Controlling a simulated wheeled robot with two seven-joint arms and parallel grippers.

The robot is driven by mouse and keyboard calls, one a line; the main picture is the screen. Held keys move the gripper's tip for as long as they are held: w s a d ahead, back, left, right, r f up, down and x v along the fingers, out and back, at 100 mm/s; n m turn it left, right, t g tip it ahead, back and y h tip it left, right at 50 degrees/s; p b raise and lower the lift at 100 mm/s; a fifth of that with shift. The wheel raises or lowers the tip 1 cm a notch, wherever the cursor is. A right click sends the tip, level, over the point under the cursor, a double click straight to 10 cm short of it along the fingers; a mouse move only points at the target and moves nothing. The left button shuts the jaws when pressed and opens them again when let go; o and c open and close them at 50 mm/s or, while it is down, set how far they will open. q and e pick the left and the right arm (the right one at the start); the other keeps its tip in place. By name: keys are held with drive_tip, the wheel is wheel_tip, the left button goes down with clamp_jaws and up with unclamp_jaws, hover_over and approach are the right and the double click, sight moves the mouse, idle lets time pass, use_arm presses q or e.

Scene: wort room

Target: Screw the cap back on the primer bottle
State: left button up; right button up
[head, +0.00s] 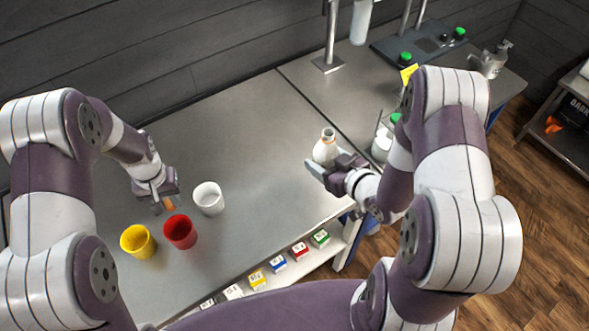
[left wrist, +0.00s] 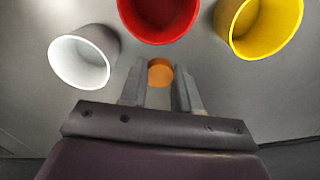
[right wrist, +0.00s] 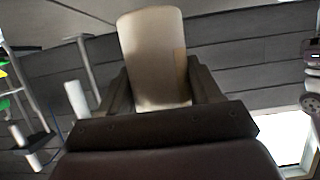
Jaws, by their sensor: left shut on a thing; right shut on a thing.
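The primer bottle (head: 326,147) is white with a narrow neck and stands upright on the bench in the head view. My right gripper (head: 322,170) is shut on its body; in the right wrist view the bottle (right wrist: 154,60) fills the space between the fingers. No cap shows on its neck. My left gripper (head: 160,203) is shut on a small orange-brown cap (head: 168,204) to the left, near the cups. The cap also shows between the fingertips in the left wrist view (left wrist: 160,72). The cap and bottle are well apart.
A white cup (head: 208,198), a red cup (head: 180,232) and a yellow cup (head: 138,241) stand near my left gripper. A metal stand (head: 328,62) is behind the bottle. White bottles (head: 381,146) are to its right. The bench middle is clear.

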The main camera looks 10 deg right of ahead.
use_arm(q)
drive_tip(key=shift+r+p, duration=0.45)
drive_tip(key=shift+r, duration=0.1)
use_arm(e)
drive_tip(key=w+a+f, duration=0.5)
drive_tip(key=w, duration=0.1)
drive_tip(key=shift+w+a, duration=0.25)
drive_tip(key=shift+a, duration=0.15)
use_arm(q)
drive_tip(key=shift+s, duration=0.1)
use_arm(e)
drive_tip(key=shift+f, duration=0.15)
use_arm(q)
drive_tip(key=shift+r+p, duration=0.35)
use_arm(e)
wheel_tip(320, 180, down, 3)
drive_tip(key=shift+f, duration=0.45)
